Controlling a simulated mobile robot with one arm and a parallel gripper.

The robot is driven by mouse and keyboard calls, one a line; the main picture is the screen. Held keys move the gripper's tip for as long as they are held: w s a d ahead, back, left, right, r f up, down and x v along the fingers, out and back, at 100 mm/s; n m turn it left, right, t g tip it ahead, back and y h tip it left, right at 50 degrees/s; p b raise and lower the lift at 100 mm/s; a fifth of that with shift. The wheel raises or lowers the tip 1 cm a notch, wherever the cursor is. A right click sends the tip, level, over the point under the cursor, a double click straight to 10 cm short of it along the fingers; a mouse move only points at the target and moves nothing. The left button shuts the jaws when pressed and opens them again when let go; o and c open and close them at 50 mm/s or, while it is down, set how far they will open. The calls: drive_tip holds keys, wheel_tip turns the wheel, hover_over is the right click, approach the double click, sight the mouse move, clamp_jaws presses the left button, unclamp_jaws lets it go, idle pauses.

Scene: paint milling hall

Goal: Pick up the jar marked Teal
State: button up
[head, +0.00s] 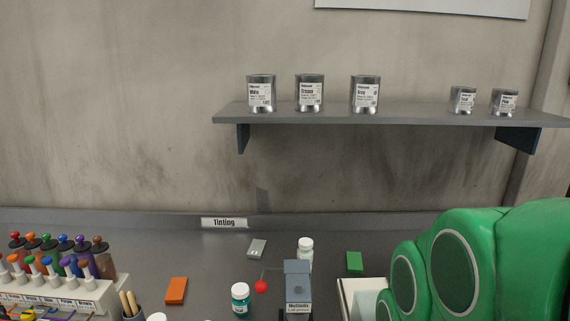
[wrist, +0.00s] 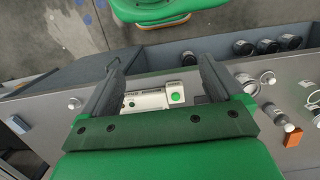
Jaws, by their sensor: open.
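A small jar with teal contents and a white lid (head: 240,297) stands upright on the grey bench in the head view, left of the grey Multimix device. I cannot pick this jar out for certain in the wrist view. My gripper (wrist: 160,66) is open in the wrist view, with its two dark fingers spread and nothing held. A white device with a green button (wrist: 160,98) shows in the gap between them, apparently below. My gripper's fingers do not show in the head view.
The Multimix device (head: 297,290) with a red knob stands beside the teal jar. A pale jar (head: 305,250) is behind it. An orange block (head: 176,290), a green block (head: 354,262) and a dropper rack (head: 60,290) are on the bench. A shelf (head: 400,119) above holds several cans.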

wheel_tip(320, 180, up, 5)
drive_tip(key=w+a+r+n, duration=0.1)
drive_tip(key=w+a+r, duration=0.15)
drive_tip(key=w, duration=0.75)
drive_tip(key=w+a+r+n, duration=0.2)
drive_tip(key=w+a, duration=0.2)
drive_tip(key=w, duration=0.7)
drive_tip(key=n+t, duration=0.2)
drive_tip(key=n, duration=0.3)
hover_over(241, 301)
drive_tip(key=w, duration=0.3)
wheel_tip(241, 301, down, 4)
drive_tip(key=f, duration=2.6)
drive_tip(key=shift+s+a+f, duration=0.2)
drive_tip(key=shift+s+f, duration=0.05)
drive_tip(key=shift+f, duration=0.15)
drive_tip(key=c, duration=1.2)
drive_tip(key=shift+r, duration=0.1)
